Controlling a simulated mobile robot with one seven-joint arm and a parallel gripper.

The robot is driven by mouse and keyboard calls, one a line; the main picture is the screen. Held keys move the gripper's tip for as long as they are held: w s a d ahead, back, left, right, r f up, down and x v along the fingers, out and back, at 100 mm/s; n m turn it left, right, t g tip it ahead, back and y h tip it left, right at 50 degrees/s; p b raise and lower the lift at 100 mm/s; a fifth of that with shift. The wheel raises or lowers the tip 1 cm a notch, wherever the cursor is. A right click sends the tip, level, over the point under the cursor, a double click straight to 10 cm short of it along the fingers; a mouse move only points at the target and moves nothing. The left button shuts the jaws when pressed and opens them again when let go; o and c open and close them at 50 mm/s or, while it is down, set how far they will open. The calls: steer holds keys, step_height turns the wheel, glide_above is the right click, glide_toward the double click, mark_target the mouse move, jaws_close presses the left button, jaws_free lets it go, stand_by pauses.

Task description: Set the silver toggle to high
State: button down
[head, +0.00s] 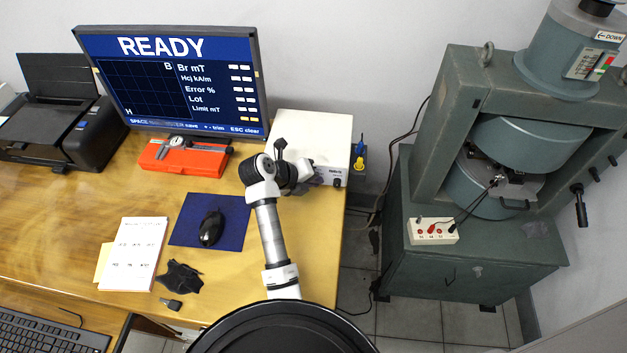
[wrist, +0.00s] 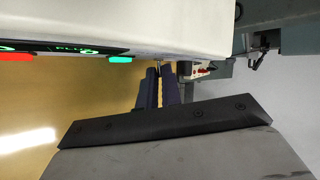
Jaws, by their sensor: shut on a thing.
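The white instrument box (head: 318,135) stands at the right end of the wooden desk, and my arm reaches to its front. In the wrist view the white box (wrist: 130,25) fills the top, with a red and a green light on its panel. My gripper (wrist: 161,72) is closed at the panel's edge, its two dark fingers nearly together. A small bit of the silver toggle (wrist: 159,60) shows between the fingertips; the rest is hidden, so its position cannot be read. In the head view my gripper (head: 308,181) is at the box front and the toggle is hidden.
A monitor (head: 170,80) reading READY stands behind an orange case (head: 185,158) with a caliper. A mouse (head: 211,228) lies on a blue pad (head: 185,222). Yellow and blue plugs (head: 359,162) sit beside the box. A large green magnet press (head: 480,240) stands right, across a floor gap.

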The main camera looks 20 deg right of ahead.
steer(key=c, duration=1.9)
jaws_free()
steer(key=shift+v, duration=6.95)
steer(key=shift+a, duration=0.1)
